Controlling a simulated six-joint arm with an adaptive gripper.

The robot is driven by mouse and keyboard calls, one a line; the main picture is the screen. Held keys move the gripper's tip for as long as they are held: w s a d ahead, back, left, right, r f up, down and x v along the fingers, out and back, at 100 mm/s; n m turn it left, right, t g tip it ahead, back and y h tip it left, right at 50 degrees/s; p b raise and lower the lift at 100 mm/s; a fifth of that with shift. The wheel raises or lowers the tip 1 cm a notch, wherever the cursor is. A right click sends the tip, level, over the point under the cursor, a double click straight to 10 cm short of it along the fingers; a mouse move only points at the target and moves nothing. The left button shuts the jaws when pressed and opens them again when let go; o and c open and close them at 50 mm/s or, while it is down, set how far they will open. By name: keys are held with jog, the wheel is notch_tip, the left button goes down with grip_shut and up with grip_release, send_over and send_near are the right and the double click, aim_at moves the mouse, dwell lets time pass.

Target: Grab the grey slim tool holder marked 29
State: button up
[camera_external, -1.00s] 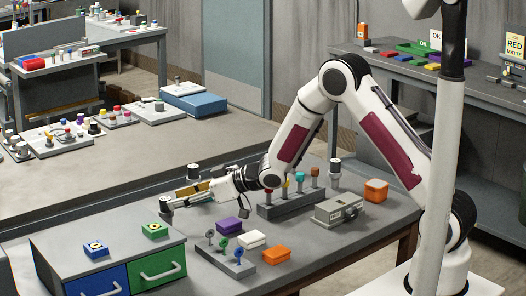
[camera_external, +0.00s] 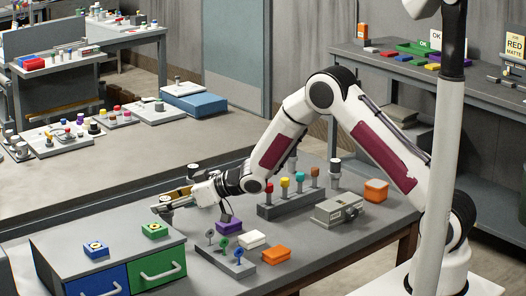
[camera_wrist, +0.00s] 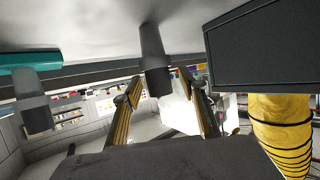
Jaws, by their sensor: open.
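A slim grey tool holder (camera_wrist: 153,42) with a dark end shows in the wrist view, between the two fingers of my gripper (camera_wrist: 160,86). No number can be read on it. In the external view a grey, dark-capped holder (camera_external: 166,202) stands by the cabinet's back edge, at the tips of my gripper (camera_external: 172,199). My gripper is open, its fingers around or just short of the holder; contact cannot be told. Another dark-capped holder (camera_external: 194,168) stands behind my gripper. A second dark-ended holder (camera_wrist: 37,112), by a teal part (camera_wrist: 28,58), is left in the wrist view.
A cabinet with blue and green drawers (camera_external: 157,268) stands front left, with a blue box (camera_external: 95,250) and a green box (camera_external: 154,230) on top. A purple block (camera_external: 229,226) and a rack (camera_external: 290,205) of coloured-top holders are right of my gripper.

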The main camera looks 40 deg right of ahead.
dwell(0.3)
grip_shut()
jog(key=shift+r, duration=0.1)
jog(key=shift+r, duration=5)
